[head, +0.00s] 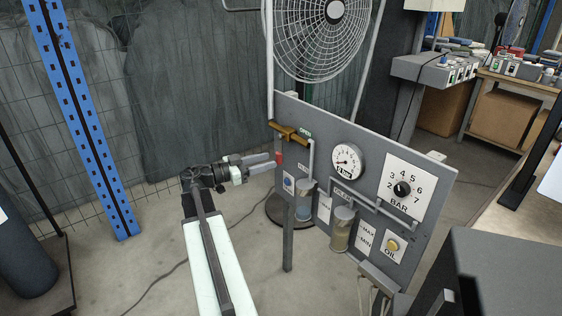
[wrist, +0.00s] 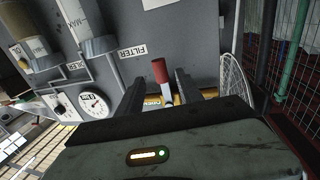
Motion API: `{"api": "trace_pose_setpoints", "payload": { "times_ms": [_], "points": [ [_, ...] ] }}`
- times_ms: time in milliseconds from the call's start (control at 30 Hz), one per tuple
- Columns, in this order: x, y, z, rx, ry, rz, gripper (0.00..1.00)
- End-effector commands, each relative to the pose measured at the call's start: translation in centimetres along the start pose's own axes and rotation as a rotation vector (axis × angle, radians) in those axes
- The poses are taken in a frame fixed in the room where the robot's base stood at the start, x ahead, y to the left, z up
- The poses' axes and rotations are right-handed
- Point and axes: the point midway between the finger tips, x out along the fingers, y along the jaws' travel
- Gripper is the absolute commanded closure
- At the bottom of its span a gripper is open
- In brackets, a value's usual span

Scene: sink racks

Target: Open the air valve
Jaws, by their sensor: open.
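My gripper (head: 272,161) is open beside the red grip. In the wrist view its two fingers (wrist: 158,82) stand on either side of the lever, with gaps visible. Whether a finger touches it I cannot tell. The brass body is mostly hidden behind my gripper there.
The grey panel (head: 420,262) carries a pressure gauge (head: 347,161), a BAR dial (head: 402,188), a filter bowl (head: 304,202) and an oil bowl (head: 341,229). A large fan (head: 320,35) stands behind it. The floor left of the panel is mostly clear.

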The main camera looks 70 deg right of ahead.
Motion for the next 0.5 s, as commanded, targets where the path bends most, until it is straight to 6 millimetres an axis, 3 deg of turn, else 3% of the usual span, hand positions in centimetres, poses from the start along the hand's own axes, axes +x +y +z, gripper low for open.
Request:
{"api": "trace_pose_setpoints", "payload": {
  "times_ms": [200,500],
  "points": [
    [4.1,0.0,0.0,-0.001,-0.001,0.003,0.57],
    [5.9,0.0,0.1,-0.002,-0.002,0.001,0.57]
  ]
}}
